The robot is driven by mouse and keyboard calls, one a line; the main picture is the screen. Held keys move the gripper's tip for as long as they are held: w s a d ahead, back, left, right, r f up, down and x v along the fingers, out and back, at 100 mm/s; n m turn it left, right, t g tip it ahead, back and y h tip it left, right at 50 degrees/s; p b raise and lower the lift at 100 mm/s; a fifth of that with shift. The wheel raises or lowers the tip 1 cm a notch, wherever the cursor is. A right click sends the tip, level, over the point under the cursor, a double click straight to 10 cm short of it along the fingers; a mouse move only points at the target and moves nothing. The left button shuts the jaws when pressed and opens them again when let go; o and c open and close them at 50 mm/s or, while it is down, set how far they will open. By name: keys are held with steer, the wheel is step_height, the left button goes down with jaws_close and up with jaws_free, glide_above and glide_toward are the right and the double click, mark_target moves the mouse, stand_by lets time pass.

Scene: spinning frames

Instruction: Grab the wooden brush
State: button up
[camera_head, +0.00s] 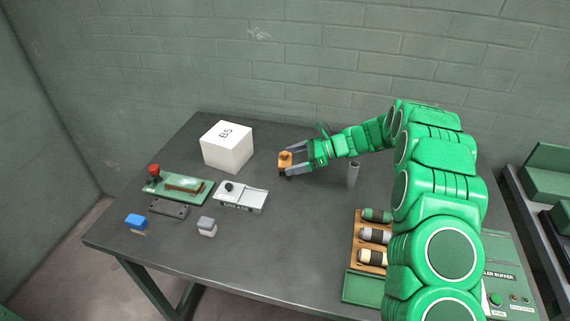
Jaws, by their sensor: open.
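The wooden brush (285,159), a small orange-brown block with a rounded knob on top, stands on the dark table near its middle, right of the white cube. My gripper (291,161) reaches in from the right, at the end of my green arm. Its two grey fingers are open, one on the far side of the brush and one on the near side. I cannot tell whether either finger touches it. The brush's right side is partly hidden between the fingers.
A white cube (227,146) stands left of the brush. A grease box (241,197) and a green tray (161,189) lie at front left, near small blue (136,221) and grey (207,224) blocks. A grey cylinder (353,175) stands below my forearm. A wooden rack (358,240) holds rollers at right.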

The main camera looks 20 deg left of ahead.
mark_target(285, 159)
steer(key=x, duration=0.3)
steer(key=shift+a+f, duration=0.15)
steer(key=shift+c, duration=0.2)
steer(key=c, duration=0.8)
steer(key=shift+o, duration=0.2)
